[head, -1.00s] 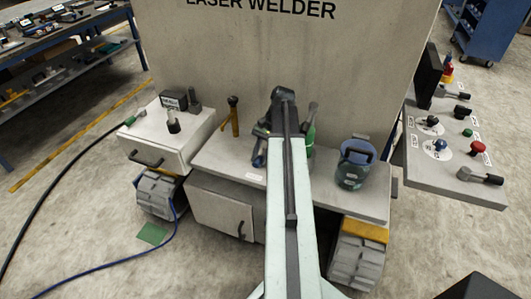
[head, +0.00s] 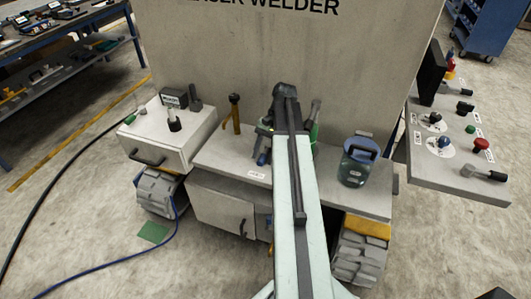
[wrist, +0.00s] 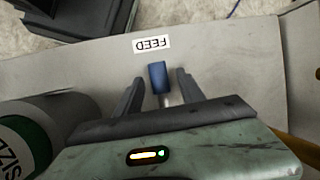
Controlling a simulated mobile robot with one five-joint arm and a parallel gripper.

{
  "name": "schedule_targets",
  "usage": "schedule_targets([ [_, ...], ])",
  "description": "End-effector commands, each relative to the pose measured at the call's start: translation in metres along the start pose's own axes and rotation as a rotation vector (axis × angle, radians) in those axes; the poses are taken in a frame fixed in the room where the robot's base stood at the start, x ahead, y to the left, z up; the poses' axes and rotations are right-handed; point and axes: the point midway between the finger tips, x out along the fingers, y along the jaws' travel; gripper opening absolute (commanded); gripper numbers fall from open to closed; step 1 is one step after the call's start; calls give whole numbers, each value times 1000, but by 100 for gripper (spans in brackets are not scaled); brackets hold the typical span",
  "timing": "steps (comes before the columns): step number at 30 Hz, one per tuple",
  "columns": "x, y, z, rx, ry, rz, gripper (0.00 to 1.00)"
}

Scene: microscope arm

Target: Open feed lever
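The blue handle of the feed lever (wrist: 159,77) stands between my fingers in the wrist view, on a thin pale metal stem. A white label reading FEED (wrist: 152,44), upside down in this view, lies just beyond it. My gripper (wrist: 160,80) is open, one finger on each side of the handle, with visible gaps. In the head view the blue handle (head: 262,158) shows as a small patch beside my gripper, mostly hidden by my arm. The label (head: 256,175) is near the shelf's front edge.
A green-and-white cylinder (wrist: 30,135) stands close on the left in the wrist view. A control panel (head: 445,175) is at right.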

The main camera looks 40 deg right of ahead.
Motion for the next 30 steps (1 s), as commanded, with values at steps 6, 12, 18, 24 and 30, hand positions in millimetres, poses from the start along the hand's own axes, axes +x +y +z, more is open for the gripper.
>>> schedule_targets([
  [6, -2, -1, 1, -1, -2, -1, 46],
  [12, -26, -3, 2, -1, -3, -1, 46],
  [18, -66, -4, 2, 0, -2, -1, 46],
  [24, -80, -4, 0, -1, -2, 0, 46],
  [30, -78, -3, -1, -2, -2, 0, 46],
])
